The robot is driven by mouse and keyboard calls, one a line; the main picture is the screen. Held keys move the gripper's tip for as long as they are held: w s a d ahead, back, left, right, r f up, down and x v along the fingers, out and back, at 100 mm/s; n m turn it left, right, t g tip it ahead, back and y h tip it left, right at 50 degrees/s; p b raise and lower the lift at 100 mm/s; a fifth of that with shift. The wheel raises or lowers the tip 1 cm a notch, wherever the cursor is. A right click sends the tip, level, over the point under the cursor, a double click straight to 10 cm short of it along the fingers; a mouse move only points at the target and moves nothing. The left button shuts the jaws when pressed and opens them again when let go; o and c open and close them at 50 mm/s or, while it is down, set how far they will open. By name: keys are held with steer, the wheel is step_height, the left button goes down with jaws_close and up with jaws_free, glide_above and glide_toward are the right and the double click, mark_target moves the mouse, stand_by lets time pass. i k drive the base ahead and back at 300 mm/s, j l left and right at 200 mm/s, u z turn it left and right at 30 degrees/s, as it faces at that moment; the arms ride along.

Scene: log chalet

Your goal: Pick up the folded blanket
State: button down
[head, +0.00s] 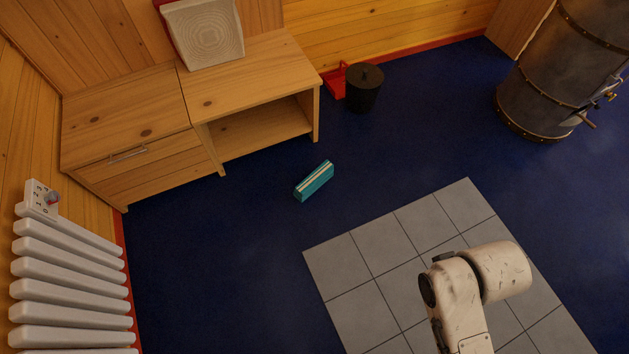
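A small teal block-shaped item with pale stripes along its top (314,181) lies on the dark blue floor, in front of the wooden cabinet; it looks like the folded blanket. It lies at a slant and nothing touches it. Part of my white, worn arm shows at the lower right, over the grey tiles. My gripper is not visible in the head view.
A wooden cabinet (140,125) with a drawer and an open shelf stands at the upper left. A white radiator (70,285) is at the left wall. A black bucket (363,88) and a dark metal stove (560,75) stand behind. Floor around the teal item is clear.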

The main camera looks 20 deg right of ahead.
mark_target(325, 170)
steer(key=i+j+u, duration=0.1)
steer(key=i+u, duration=0.15)
steer(key=i, duration=1.7)
